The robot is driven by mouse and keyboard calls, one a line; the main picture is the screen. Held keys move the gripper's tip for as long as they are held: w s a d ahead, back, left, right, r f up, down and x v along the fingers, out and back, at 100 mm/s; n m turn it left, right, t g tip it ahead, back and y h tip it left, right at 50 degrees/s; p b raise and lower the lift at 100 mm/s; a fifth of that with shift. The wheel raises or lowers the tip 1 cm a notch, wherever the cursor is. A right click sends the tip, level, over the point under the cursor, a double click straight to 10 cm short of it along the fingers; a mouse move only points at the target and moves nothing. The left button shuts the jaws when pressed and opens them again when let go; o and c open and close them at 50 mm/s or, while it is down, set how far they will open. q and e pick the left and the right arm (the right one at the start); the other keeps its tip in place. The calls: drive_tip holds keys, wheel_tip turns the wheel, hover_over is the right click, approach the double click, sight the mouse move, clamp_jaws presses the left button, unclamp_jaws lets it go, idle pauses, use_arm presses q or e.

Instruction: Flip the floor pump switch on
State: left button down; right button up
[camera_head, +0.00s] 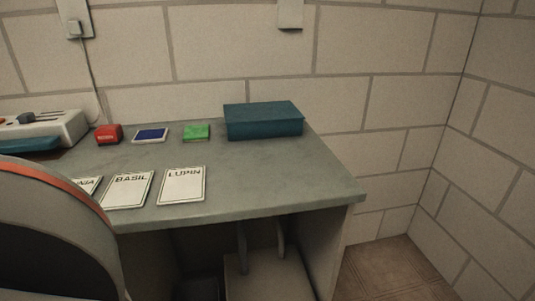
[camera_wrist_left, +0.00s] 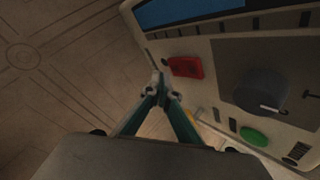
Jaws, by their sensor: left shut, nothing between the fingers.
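In the left wrist view, my left gripper (camera_wrist_left: 161,88) is shut and empty, with its two teal fingers meeting at the tips. A pale control panel (camera_wrist_left: 205,85) fills the right of that view, tilted in the picture. It carries a red rectangular switch-like part (camera_wrist_left: 186,67), a dark round knob (camera_wrist_left: 262,91) and a green oval button (camera_wrist_left: 254,137). The fingertips appear just left of the red part; I cannot tell whether they touch the panel. No label shows which part is the pump switch. My right gripper is in neither view.
In the head view, a grey table (camera_head: 250,188) holds seed cards such as LUPIN (camera_head: 182,188), a red object (camera_head: 109,134), a blue pad (camera_head: 150,135), a green block (camera_head: 196,132) and a teal box (camera_head: 263,120). Bare tiled floor (camera_wrist_left: 60,70) shows left of the panel.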

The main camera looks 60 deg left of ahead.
use_arm(q)
drive_tip(key=shift+a, duration=0.15)
drive_tip(key=shift+w+a+f, duration=0.1)
drive_tip(key=shift+w+a, duration=0.05)
drive_tip(key=shift+a, duration=0.1)
drive_tip(key=shift+w+a, duration=0.15)
drive_tip(key=shift+a, duration=0.2)
idle(0.8)
drive_tip(key=shift+d, duration=0.15)
drive_tip(key=shift+s+d, duration=0.3)
drive_tip(key=shift+d, duration=0.35)
